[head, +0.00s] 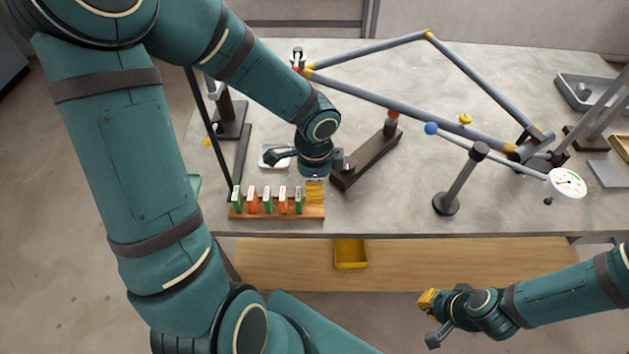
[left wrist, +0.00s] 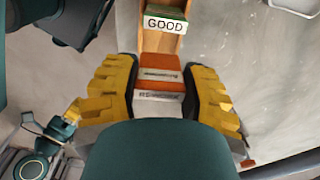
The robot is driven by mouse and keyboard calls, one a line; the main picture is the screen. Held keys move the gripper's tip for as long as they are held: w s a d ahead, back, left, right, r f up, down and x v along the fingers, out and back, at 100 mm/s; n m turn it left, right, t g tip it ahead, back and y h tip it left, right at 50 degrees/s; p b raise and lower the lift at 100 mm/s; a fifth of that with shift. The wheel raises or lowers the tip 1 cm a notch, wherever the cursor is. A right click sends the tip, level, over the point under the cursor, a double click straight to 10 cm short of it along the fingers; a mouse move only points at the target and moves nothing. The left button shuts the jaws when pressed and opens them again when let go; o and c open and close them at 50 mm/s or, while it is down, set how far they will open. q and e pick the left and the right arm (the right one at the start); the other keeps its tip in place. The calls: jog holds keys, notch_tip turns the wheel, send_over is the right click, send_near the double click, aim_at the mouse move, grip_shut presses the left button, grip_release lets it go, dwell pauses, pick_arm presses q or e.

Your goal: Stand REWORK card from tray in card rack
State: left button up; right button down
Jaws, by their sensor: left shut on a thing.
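The wooden card rack (head: 275,214) stands near the table's front edge, with several green and orange cards upright in it. In the left wrist view, a green card labelled GOOD (left wrist: 165,25) stands in the rack (left wrist: 172,44). My left gripper (head: 314,190) is over the rack's right end. The white tray (head: 268,157) is behind my left gripper, partly hidden. My right gripper (head: 430,319) is open and empty, low in front of the table.
A dark block stand (head: 365,160) is right of my left gripper. A bicycle-like tube frame (head: 400,96) spans the table behind. A dial gauge (head: 567,183) and a post (head: 460,180) stand at right. A yellow bin (head: 351,254) is below the front edge.

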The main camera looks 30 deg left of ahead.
pick_arm(q)
notch_tip(320, 180, down, 3)
jog(key=shift+r+b, duration=0.1)
jog(key=shift+b, duration=0.9)
jog(key=shift+f+b, duration=0.9)
jog(key=shift+f, duration=0.1)
jog(key=o, duration=1)
jog(key=shift+o, duration=0.2)
jog(key=shift+r, duration=0.1)
notch_tip(320, 180, up, 12)
jog(key=shift+f, duration=0.1)
